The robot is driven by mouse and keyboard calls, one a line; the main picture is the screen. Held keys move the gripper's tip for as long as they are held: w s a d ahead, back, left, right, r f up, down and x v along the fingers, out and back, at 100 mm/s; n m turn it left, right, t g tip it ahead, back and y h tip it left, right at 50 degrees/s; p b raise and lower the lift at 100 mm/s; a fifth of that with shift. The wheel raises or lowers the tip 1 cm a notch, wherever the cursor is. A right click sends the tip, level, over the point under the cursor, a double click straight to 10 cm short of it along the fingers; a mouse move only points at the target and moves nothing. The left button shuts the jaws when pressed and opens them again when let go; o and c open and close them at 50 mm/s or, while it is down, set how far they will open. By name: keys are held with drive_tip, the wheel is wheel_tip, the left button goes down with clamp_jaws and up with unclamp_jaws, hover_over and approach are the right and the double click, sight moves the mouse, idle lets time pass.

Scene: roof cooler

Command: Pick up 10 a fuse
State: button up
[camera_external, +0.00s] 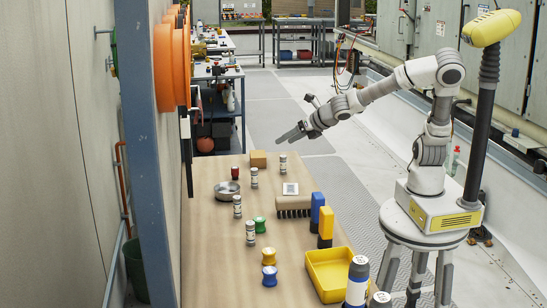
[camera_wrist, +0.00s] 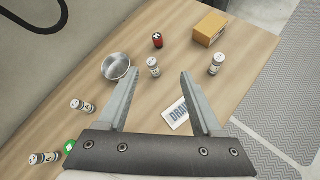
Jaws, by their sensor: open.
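Several small white cylinders with dark bands and labels, likely the fuses, stand on the wooden table. In the external view one fuse (camera_external: 283,161) is at the far end, another fuse (camera_external: 254,177) is left of it, and two more (camera_external: 237,206) (camera_external: 250,233) are nearer. The wrist view shows one fuse (camera_wrist: 153,67) between the fingertips in the picture, and another fuse (camera_wrist: 217,64) to the right. I cannot read which is 10 a. My gripper (camera_external: 290,135) is open and empty, raised above the far end of the table. It also shows in the wrist view (camera_wrist: 160,73).
A metal bowl (camera_external: 227,191), a red item (camera_external: 235,172) and a cardboard box (camera_external: 258,159) are near the fuses. A white label card (camera_wrist: 176,113), a brush (camera_external: 293,207), green, yellow and blue spools and a yellow tray (camera_external: 318,282) also occupy the table (camera_external: 205,270).

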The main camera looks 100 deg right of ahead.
wheel_tip(320, 180, up, 9)
drive_tip(key=a+n+t+p, duration=0.2)
drive_tip(key=n+t, duration=0.1)
drive_tip(key=n, duration=0.2)
approach(257, 175)
drive_tip(key=shift+h, duration=0.4)
drive_tip(key=b+x, duration=0.1)
drive_tip(key=x, duration=0.3)
drive_tip(key=b+x, duration=0.2)
drive_tip(key=x, duration=0.3)
drive_tip(key=shift+w+a+f, duration=0.1)
drive_tip(key=shift+f, duration=0.15)
drive_tip(key=x, duration=0.2)
drive_tip(key=b+x, duration=0.1)
drive_tip(key=x, duration=0.1)
drive_tip(key=shift+f, duration=0.25)
drive_tip(key=shift+w+d+f, duration=0.2)
drive_tip(key=shift+w+d, duration=0.15)
drive_tip(key=shift+w, duration=0.05)
clamp_jaws()
